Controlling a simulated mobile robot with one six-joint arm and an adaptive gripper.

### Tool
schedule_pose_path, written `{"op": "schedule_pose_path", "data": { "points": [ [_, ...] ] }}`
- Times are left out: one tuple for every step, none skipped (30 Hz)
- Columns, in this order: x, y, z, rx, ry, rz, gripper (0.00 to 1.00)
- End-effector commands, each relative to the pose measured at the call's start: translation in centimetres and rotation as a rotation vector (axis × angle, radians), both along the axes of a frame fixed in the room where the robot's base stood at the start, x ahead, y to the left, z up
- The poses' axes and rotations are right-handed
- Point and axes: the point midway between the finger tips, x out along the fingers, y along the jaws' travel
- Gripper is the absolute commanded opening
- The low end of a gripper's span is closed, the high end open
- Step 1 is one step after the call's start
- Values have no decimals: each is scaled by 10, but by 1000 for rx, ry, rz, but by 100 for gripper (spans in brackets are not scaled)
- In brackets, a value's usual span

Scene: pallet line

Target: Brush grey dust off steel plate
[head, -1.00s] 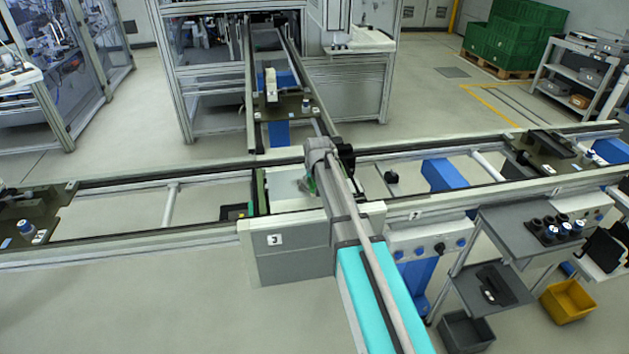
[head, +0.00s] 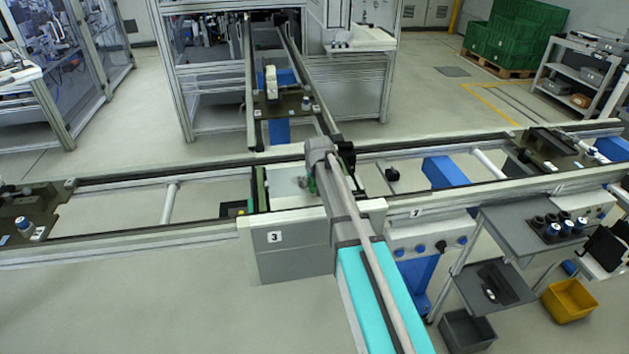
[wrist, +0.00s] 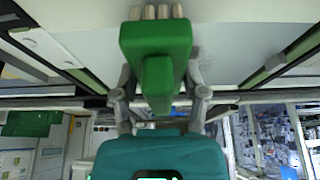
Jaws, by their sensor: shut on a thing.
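My gripper (wrist: 160,95) is shut on a green brush (wrist: 157,45), its fingers on both sides of the handle. The pale bristles (wrist: 157,12) point to the top of the wrist view, against or close to a pale surface; contact cannot be told. In the head view the steel plate (head: 284,190) is a bright panel inside the line at the unit marked 3. A small patch of grey dust (head: 302,182) shows on it, beside a sliver of the green brush (head: 312,186). My arm hides the plate's right part and most of the gripper.
Conveyor rails (head: 130,241) run left and right of the plate, and another track (head: 250,110) runs to the back. Pallets with small parts (head: 20,232) sit on the rails. A grey shelf (head: 520,240) and a yellow bin (head: 569,299) stand at the right.

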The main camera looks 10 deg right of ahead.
Motion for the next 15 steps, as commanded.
{"op": "schedule_pose_path", "data": {
  "points": [
    [0, 0, -1, 0, 0, 0, 18],
    [0, 0, -1, 0, 0, 0, 18],
    [0, 0, -2, 0, 0, 0, 18],
    [0, 0, -2, 0, 0, 0, 18],
    [0, 0, -3, 0, 0, 0, 18],
    [0, 0, -3, 0, 0, 0, 18],
    [0, 0, -4, 0, 0, 0, 18],
    [0, 0, -4, 0, 0, 0, 18],
    [0, 0, -5, 0, 0, 0, 18],
    [0, 0, -5, 0, 0, 0, 18],
    [0, 0, -5, 0, 0, 0, 18],
    [0, 0, -6, 0, 0, 0, 18],
    [0, 0, -6, 0, 0, 0, 18],
    [0, 0, -7, 0, 0, 0, 18],
    [0, 0, -7, 0, 0, 0, 18]
  ]
}}
